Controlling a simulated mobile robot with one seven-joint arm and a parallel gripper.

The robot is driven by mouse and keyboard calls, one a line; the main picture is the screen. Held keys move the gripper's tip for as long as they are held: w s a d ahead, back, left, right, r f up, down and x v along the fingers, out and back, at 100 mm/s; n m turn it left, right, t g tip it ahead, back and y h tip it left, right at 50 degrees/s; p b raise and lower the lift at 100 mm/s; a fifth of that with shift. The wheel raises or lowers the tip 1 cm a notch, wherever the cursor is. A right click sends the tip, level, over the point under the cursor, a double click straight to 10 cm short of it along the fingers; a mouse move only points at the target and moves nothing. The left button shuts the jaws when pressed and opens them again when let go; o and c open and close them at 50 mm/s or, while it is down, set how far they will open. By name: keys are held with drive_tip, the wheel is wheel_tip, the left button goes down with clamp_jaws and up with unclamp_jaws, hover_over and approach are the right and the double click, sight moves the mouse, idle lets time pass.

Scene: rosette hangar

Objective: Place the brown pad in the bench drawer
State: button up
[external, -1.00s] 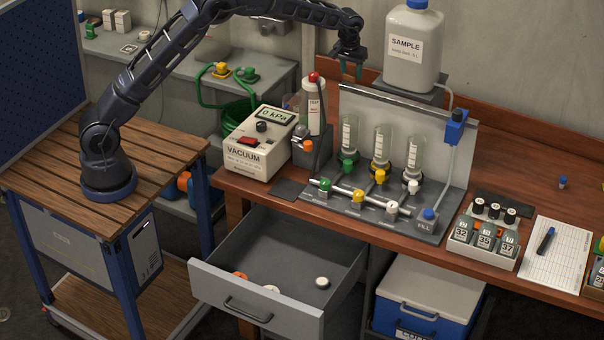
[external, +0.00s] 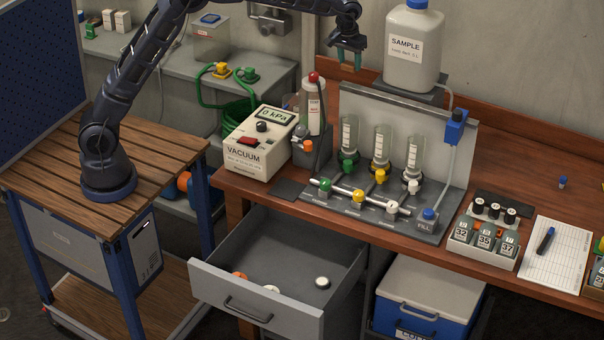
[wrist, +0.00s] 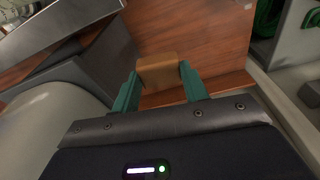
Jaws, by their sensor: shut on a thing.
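My gripper (external: 348,58) is high above the back of the bench, left of the sample jug. In the wrist view its two teal fingers (wrist: 160,92) are shut on the brown pad (wrist: 158,70), a small tan block held between the tips. The pad cannot be made out in the external view. The bench drawer (external: 255,299) is pulled open at the front of the bench, below and left of my gripper. Inside it are an orange round piece (external: 240,276) and white round pieces (external: 322,282), with bare floor around them.
The sample jug (external: 411,50) stands on a raised stand close to my gripper. The vacuum box (external: 260,143), a tall bottle and the filter rack (external: 375,200) with upright tubes stand between my gripper and the drawer. A blue cooler (external: 425,300) is right of the drawer.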

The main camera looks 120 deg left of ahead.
drive_tip(key=w+d+r+m, duration=0.15)
drive_tip(key=w+d, duration=0.25)
drive_tip(key=d, duration=0.7)
drive_tip(key=m+t+h, duration=0.1)
drive_tip(key=m, duration=1.1)
hover_over(306, 302)
drive_tip(key=d, duration=0.2)
wheel_tip(306, 302, down, 18)
drive_tip(key=f+m, duration=0.1)
drive_tip(key=f, duration=0.8)
drive_tip(key=w+f+m, duration=0.1)
drive_tip(key=f, duration=0.9)
drive_tip(key=d+f+m, duration=0.1)
drive_tip(key=f, duration=0.8)
drive_tip(key=shift+w+d+f+t+h, duration=0.1)
drive_tip(key=shift+w+f+t+h, duration=0.2)
drive_tip(key=shift+f+h, duration=0.1)
drive_tip(key=shift+f, duration=0.15)
drive_tip(key=o, duration=1)
drive_tip(key=shift+c, duration=0.2)
